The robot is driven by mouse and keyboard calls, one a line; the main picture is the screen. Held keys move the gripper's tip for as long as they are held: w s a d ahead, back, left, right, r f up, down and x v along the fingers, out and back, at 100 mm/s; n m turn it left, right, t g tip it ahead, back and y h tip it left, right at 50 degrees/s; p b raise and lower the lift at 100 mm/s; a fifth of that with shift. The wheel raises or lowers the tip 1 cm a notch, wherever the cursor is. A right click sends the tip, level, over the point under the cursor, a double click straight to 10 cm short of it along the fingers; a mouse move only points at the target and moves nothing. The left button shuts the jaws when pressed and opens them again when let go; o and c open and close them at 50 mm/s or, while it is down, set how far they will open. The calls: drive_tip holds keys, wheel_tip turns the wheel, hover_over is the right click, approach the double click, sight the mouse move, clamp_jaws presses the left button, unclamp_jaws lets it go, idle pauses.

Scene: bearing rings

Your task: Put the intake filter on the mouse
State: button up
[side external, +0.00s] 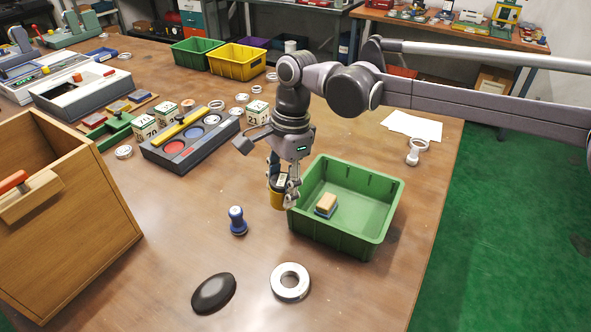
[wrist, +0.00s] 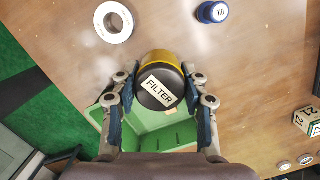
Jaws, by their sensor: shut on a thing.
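The intake filter is a yellow cylinder with a dark end labelled FILTER, and it shows in the wrist view (wrist: 160,86) between my fingers. In the side view the filter (side external: 277,196) hangs at the left wall of the green bin. My gripper (side external: 284,190) is shut on it; in the wrist view my gripper (wrist: 162,100) has a finger on each side of it. The mouse (side external: 213,293) is a black oval on the table at the front, left of a metal ring. The mouse is not seen in the wrist view.
The green bin (side external: 384,218) stands just right of my gripper with a small tan and blue block (side external: 326,204) inside. A blue-handled stamp (side external: 237,221) and a bearing ring (side external: 290,282) stand near the mouse. A wooden cabinet (side external: 95,225) is at left. Table around the mouse is mostly clear.

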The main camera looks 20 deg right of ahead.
drive_tip(key=s+a, duration=0.4)
drive_tip(key=a, duration=0.2)
hover_over(208, 289)
drive_tip(key=shift+n, duration=0.4)
drive_tip(key=f, duration=0.6)
drive_tip(key=shift+w+d+f, duration=0.15)
drive_tip(key=shift+d+f, duration=0.1)
drive_tip(key=shift+d, duration=0.1)
drive_tip(key=shift+f, duration=2.05)
drive_tip(key=shift+f, duration=0.1)
drive_tip(key=o, duration=1.2)
drive_tip(key=shift+c, duration=0.2)
